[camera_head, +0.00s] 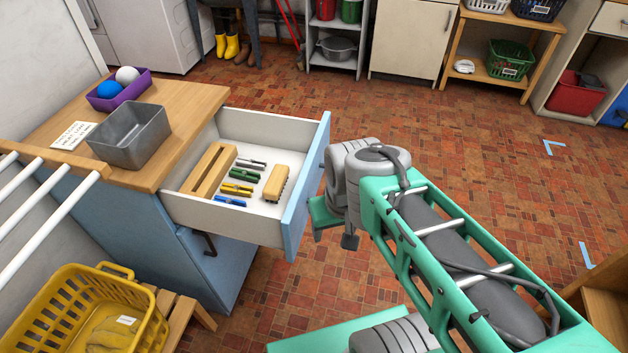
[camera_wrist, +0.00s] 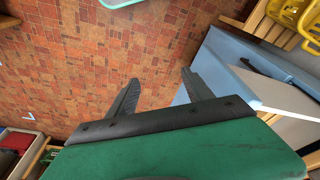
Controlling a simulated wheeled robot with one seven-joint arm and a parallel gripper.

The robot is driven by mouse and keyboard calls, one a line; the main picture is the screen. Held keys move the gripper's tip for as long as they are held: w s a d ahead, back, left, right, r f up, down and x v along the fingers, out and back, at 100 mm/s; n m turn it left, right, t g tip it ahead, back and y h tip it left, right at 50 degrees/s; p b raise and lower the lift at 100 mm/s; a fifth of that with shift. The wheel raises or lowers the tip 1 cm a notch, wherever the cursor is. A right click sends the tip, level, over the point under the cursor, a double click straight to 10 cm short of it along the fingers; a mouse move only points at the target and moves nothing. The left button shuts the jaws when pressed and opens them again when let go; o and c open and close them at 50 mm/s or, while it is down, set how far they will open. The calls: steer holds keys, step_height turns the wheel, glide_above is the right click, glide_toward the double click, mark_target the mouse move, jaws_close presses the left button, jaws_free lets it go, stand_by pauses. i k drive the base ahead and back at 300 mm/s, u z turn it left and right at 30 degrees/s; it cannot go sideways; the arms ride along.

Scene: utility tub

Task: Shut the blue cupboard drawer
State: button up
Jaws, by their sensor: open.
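The blue cupboard (camera_head: 215,265) stands at the left with a wooden top. Its drawer (camera_head: 318,175) is pulled well out to the right, with a blue front and white sides. It holds a wooden block, a brush and several coloured clips or markers. My gripper (camera_wrist: 162,90) is open, with nothing between its two dark fingers in the wrist view. In the head view my gripper is just right of the drawer front, partly hidden by my arm; I cannot tell if it touches. The cupboard (camera_wrist: 225,62) and white drawer side (camera_wrist: 280,95) show at the right of the wrist view.
A metal bin (camera_head: 130,135), a purple tray (camera_head: 118,90) with two balls and a paper label are on the cupboard top. A yellow basket (camera_head: 85,315) and a white rack (camera_head: 45,205) are at the left. The brick floor (camera_head: 470,135) is clear behind.

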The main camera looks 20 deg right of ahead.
mark_target(300, 144)
steer(key=k, duration=1.2)
steer(key=u, duration=0.85)
steer(key=i, duration=1.15)
steer(key=z, duration=0.7)
